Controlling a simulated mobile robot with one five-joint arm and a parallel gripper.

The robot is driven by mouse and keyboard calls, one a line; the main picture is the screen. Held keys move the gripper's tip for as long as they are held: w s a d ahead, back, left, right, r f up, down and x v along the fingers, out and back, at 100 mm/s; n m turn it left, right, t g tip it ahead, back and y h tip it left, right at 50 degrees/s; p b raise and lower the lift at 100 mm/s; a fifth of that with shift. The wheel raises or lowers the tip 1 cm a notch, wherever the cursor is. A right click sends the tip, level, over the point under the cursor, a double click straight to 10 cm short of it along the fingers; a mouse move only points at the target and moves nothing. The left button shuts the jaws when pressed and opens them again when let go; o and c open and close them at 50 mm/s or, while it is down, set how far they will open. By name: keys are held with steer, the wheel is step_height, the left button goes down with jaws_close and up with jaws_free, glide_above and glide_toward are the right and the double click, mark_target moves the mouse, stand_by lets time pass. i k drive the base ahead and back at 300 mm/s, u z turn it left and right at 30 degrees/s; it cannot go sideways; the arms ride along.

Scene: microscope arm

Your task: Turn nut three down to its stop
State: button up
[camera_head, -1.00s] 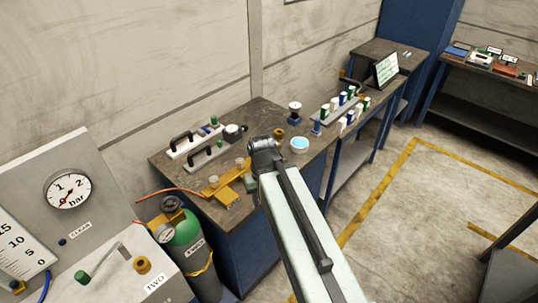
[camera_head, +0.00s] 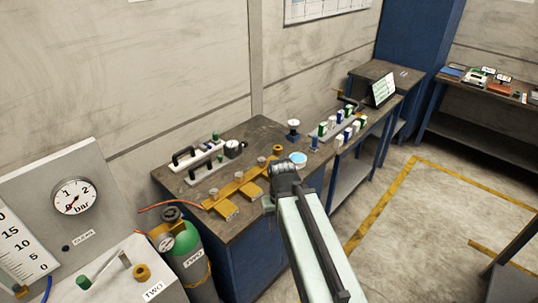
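A brass-yellow manifold (camera_head: 248,188) lies along the front of the workbench, with small round nuts or knobs on it. One pale nut (camera_head: 213,193) is at its left, another pale one (camera_head: 238,176) is in the middle, and one more (camera_head: 261,162) is further right. A brass-coloured nut (camera_head: 277,150) stands at the far right end. I cannot read which one is nut three. My arm reaches up from the lower right to the manifold's right end. My gripper (camera_head: 268,204) shows only as a small part beside the arm, and its fingers cannot be made out.
A blue-topped dish (camera_head: 298,159) and a rack of coloured bottles (camera_head: 338,128) are to the right. A green gas cylinder (camera_head: 190,250) stands left of the bench. The floor at right is open.

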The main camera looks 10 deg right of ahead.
mark_target(261, 160)
steer(key=z, duration=0.45)
steer(key=i, duration=1.25)
steer(key=u, duration=1.8)
steer(key=k, duration=0.95)
steer(key=z, duration=0.8)
steer(key=i, duration=0.5)
